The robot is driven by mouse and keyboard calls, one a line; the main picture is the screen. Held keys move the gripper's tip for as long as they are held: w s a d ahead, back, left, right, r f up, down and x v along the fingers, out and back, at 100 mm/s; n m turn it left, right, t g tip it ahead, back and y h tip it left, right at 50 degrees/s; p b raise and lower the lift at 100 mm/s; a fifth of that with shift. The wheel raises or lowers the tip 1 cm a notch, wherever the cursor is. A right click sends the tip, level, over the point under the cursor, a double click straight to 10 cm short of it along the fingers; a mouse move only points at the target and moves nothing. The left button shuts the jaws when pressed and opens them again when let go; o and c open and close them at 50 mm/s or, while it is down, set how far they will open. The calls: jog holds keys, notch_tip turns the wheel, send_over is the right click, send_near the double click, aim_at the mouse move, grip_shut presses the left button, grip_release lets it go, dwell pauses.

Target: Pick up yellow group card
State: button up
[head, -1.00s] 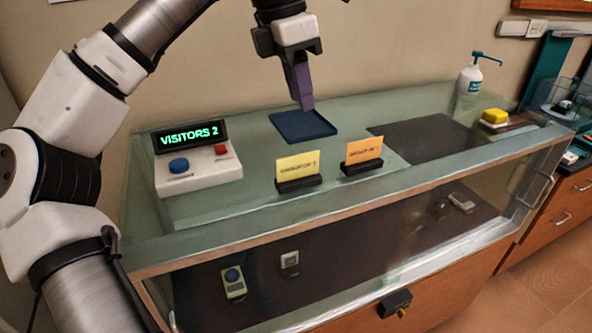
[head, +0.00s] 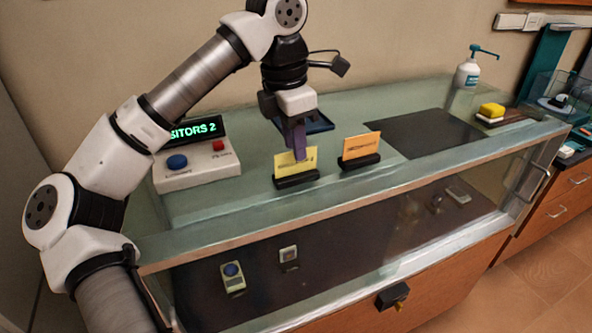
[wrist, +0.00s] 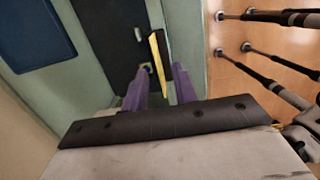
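The yellow card (head: 288,163) stands upright in a black holder (head: 296,180) on the glass counter. My gripper (head: 299,157) points down at the card, its purple fingers overlapping the card's upper right part in the head view. In the wrist view, the two purple fingers of my gripper (wrist: 161,69) are apart. The yellow card (wrist: 158,60) shows nearly edge-on in the gap between them, with space visible at its sides. Contact with the card cannot be seen. The card's lettering is partly hidden by the fingers.
An orange card (head: 361,146) stands in its own holder close to the right. A button box (head: 197,168) with a "VISITORS 2" sign is to the left. A dark blue tray (head: 318,124) lies behind the gripper. A dark mat (head: 420,133) lies clear at right.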

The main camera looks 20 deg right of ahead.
aim_at(296, 166)
jog(key=shift+d+f+p, duration=0.2)
jog(key=shift+f+p, duration=0.1)
jog(key=shift+f, duration=1.4)
grip_shut()
jog(key=shift+r, duration=0.1)
